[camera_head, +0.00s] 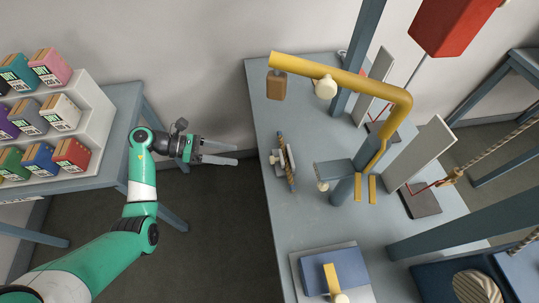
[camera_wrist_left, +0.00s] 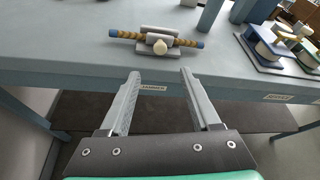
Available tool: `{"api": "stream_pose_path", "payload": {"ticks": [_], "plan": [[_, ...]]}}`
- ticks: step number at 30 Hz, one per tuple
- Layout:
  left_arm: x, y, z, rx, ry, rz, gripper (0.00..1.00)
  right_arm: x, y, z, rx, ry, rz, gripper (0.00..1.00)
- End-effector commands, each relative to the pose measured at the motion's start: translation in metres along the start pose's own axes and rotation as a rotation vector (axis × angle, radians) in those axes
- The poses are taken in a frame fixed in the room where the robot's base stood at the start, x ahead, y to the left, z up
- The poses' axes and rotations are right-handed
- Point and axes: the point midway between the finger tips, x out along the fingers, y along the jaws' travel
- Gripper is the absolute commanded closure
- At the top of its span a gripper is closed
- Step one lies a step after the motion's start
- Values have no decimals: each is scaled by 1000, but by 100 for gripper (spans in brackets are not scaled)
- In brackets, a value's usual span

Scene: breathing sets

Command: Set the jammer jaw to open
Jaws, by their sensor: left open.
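The jammer (camera_head: 278,157) is a small grey block with a pale knob (camera_head: 273,159), near the left edge of the blue-grey table. A brown rope piece (camera_head: 286,165) with blue ends runs through it. In the left wrist view the jammer (camera_wrist_left: 159,33) stands just beyond the table's front edge, its round cream knob (camera_wrist_left: 160,47) facing me. I cannot tell how its jaw stands. My left gripper (camera_head: 236,154) is open and empty, left of the table and apart from the jammer; its fingers also show in the left wrist view (camera_wrist_left: 160,74). My right gripper is not in view.
A blue block device (camera_head: 335,270) sits at the table's front. A white stepped rack (camera_head: 95,110) of coloured boxes stands left. Floor between is clear.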

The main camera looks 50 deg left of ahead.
Motion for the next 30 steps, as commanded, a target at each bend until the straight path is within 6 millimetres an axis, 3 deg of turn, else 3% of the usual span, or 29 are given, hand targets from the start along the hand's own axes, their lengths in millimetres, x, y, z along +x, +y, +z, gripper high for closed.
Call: {"api": "stream_pose_path", "payload": {"ticks": [5, 12, 16, 21, 28, 30], "plan": [[24, -1, 0, 1, 0, -6, 36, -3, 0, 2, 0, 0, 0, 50], [79, -1, 0, 1, -1, -6, 36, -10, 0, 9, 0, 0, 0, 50], [101, -1, 0, 2, -1, -3, 36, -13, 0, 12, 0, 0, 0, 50], [114, 0, 2, 2, -3, -1, 36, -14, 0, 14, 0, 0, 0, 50], [115, 0, 2, 1, -3, 0, 36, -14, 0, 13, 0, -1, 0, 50], [114, 0, 2, 1, -3, 0, 47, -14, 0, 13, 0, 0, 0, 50]]}}
